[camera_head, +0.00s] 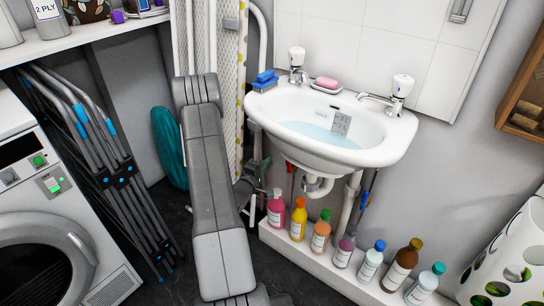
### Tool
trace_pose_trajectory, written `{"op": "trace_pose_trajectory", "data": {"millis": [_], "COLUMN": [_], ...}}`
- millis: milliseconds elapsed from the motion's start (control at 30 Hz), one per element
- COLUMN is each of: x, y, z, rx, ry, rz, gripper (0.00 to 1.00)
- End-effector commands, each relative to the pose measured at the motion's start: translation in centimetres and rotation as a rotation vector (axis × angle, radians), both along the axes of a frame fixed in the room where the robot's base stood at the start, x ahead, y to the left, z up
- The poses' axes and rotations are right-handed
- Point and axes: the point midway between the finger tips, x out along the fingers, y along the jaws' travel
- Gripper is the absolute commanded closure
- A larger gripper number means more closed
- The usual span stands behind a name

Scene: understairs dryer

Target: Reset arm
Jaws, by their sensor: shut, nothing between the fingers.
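My gripper (249,190) shows only in part, as a dark shape just right of the arm and low in front of the wall, left of the bottles. The arm hides much of it. It is shut and holds nothing. The fingertips are hard to make out.
A washbasin (340,153) with taps, pink soap (326,83) and a blue sponge (265,77) is at the right. Several bottles (320,232) stand on a low ledge. A dryer (40,260) and folded racks (110,170) are at the left, below a shelf (90,32).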

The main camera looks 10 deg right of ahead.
Motion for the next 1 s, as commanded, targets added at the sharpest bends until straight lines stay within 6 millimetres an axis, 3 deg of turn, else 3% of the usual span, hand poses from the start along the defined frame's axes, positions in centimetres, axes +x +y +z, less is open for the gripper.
{"op": "trace_pose_trajectory", "data": {"millis": [200, 400, 767, 1000], "x": [-2.4, -3.2, -3.1, -1.1], "y": [2.5, 3.2, 3.0, 1.0], "z": [0.1, 0.0, 0.0, -0.1], "rx": [0.000, 0.000, 0.000, 0.000], "ry": [0.001, 0.000, -0.001, -0.004], "rz": [0.003, 0.001, 0.000, -0.003], "gripper": [1.00, 1.00, 1.00, 1.00]}}
